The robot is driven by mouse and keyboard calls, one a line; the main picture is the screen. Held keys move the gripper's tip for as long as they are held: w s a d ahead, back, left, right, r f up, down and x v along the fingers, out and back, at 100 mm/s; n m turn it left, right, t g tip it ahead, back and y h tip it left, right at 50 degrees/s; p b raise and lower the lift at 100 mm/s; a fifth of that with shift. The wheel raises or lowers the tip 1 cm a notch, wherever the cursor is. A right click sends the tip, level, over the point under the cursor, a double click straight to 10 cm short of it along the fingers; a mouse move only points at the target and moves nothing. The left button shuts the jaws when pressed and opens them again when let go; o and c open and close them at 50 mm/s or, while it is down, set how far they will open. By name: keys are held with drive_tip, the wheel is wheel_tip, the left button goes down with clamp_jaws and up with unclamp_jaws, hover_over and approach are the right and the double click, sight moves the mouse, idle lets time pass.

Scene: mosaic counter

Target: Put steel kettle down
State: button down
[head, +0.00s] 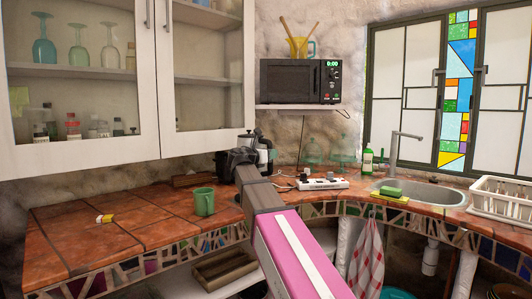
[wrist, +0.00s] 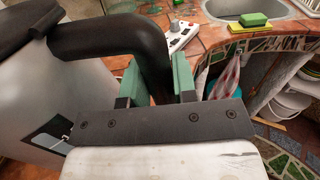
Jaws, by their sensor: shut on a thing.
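The steel kettle (wrist: 75,100) fills the left of the wrist view, with a grey body, dark lid and thick black handle (wrist: 100,35). My gripper (wrist: 157,76) has green fingers on both sides of the handle and is shut on it. In the head view my arm reaches to the back of the tiled counter (head: 150,219), and dark shapes at its end are too unclear to tell apart. The kettle's base is hidden, so I cannot tell whether it touches the counter.
A green mug (head: 204,201) and a small yellow-and-white item (head: 105,218) stand or lie on the left counter. A white power strip (head: 322,183) lies right of my arm. A sink (head: 432,194) and dish rack (head: 501,200) are further right. Wall cabinets (head: 80,85) hang above.

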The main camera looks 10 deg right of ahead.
sight(270, 166)
drive_tip(key=shift+f, duration=2.55)
drive_tip(key=c, duration=0.9)
unclamp_jaws()
drive_tip(key=shift+r, duration=0.6)
drive_tip(key=v, duration=1.2)
